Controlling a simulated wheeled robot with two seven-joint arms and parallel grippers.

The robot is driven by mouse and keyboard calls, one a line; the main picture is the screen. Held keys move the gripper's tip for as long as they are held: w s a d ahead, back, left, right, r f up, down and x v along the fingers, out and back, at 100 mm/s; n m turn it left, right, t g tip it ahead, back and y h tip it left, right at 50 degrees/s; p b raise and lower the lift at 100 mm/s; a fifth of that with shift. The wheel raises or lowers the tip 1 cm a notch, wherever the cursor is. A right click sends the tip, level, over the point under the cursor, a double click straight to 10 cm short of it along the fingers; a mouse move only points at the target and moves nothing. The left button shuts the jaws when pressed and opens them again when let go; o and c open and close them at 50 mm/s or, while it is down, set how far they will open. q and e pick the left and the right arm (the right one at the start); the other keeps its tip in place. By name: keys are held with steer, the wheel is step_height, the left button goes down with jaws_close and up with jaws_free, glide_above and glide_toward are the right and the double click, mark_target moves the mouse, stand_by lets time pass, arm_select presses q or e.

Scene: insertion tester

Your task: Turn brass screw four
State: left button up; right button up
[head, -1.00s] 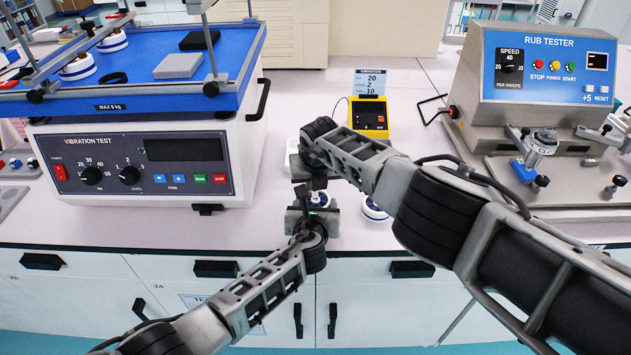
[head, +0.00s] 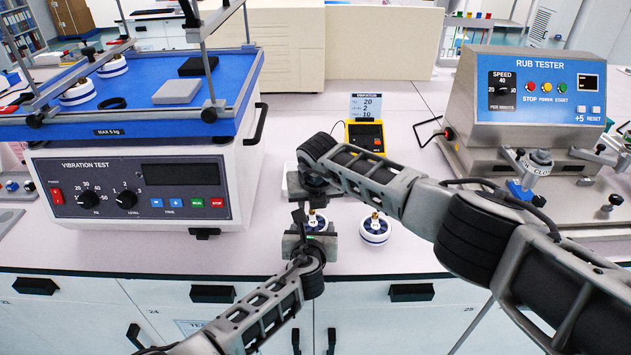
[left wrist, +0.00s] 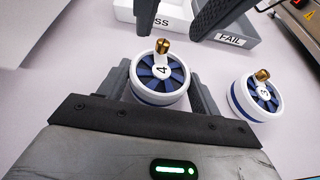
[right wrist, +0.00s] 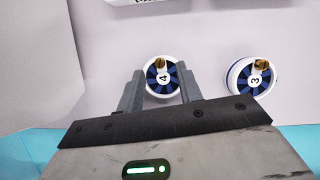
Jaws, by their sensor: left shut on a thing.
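The white and blue round piece marked 4 (left wrist: 158,88) stands upright with brass screw four (left wrist: 162,46) on top. In the head view it shows between my two grippers (head: 316,224). My left gripper (head: 308,240) is shut on its sides from the front. My right gripper (left wrist: 172,28) is open above the piece; its two dark fingers are apart and clear of the screw in the left wrist view. In the right wrist view the screw (right wrist: 159,63) lies beyond the fingertips.
A similar piece marked 3 (head: 375,229) stands just to the right. PASS and FAIL trays (left wrist: 232,38) lie behind. The vibration tester (head: 140,185) is at left, a yellow meter (head: 366,137) behind, and the rub tester (head: 535,90) at right. The front bench edge is close.

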steer(key=v, duration=0.9)
steer(key=shift+r, duration=0.3)
steer(key=shift+c, duration=0.2)
steer(key=w+f+n, duration=0.1)
steer(key=f, duration=0.2)
steer(key=w+f+n+y, duration=0.1)
steer(key=f+n, duration=0.1)
steer(key=w+f+n, duration=0.1)
steer(key=f, duration=0.2)
steer(key=shift+w+f+g+y, duration=0.3)
steer(key=shift+w+f+g, duration=0.05)
steer(key=shift+f+g, duration=0.05)
steer(key=shift+w+a+f, duration=0.1)
steer(key=shift+w+f, duration=0.3)
steer(key=shift+f+n, duration=0.3)
steer(key=shift+f, duration=0.5)
